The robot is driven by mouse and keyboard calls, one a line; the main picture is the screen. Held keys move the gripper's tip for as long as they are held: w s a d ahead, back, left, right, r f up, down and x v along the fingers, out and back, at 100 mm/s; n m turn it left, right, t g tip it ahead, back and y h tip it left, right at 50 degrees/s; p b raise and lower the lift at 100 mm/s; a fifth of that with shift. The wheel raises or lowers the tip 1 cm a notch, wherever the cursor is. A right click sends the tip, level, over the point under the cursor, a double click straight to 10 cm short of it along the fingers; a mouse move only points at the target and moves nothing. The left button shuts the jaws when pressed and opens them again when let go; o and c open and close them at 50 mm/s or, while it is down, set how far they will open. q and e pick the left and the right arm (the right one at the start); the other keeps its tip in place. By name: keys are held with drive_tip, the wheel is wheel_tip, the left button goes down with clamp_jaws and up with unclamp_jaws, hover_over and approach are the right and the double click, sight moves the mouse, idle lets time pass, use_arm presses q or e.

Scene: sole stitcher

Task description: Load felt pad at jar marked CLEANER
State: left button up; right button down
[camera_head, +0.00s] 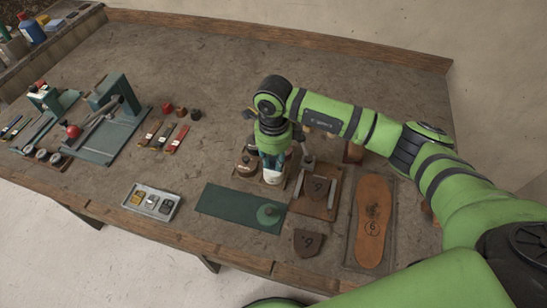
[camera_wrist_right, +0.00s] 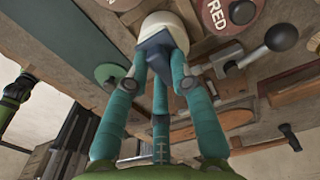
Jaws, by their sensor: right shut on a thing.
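My right gripper (camera_head: 271,163) is pointed down over a wooden jar stand (camera_head: 247,182) right of the bench's middle. Its teal fingers are shut on the dark blue-grey part of the felt pad (camera_wrist_right: 160,48). A cream rounded body (camera_wrist_right: 165,27) shows just beyond the fingertips, and a pale piece of it shows below the gripper in the head view. Brown jars (camera_head: 247,166) stand close beside the gripper, partly hidden by it. No CLEANER label is readable. In the right wrist view a round red lid (camera_wrist_right: 228,12) reads "RED".
A wooden press board (camera_head: 330,204) with a dark brown block is close right of the gripper. A tan sole (camera_head: 373,225) lies further right. A green mat (camera_head: 225,205) lies in front, with a small metal tray (camera_head: 151,202) to its left. The bench behind is mostly clear.

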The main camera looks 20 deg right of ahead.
sight(274, 161)
drive_tip(key=shift+r+p, duration=1.85)
drive_tip(key=shift+r, duration=1.65)
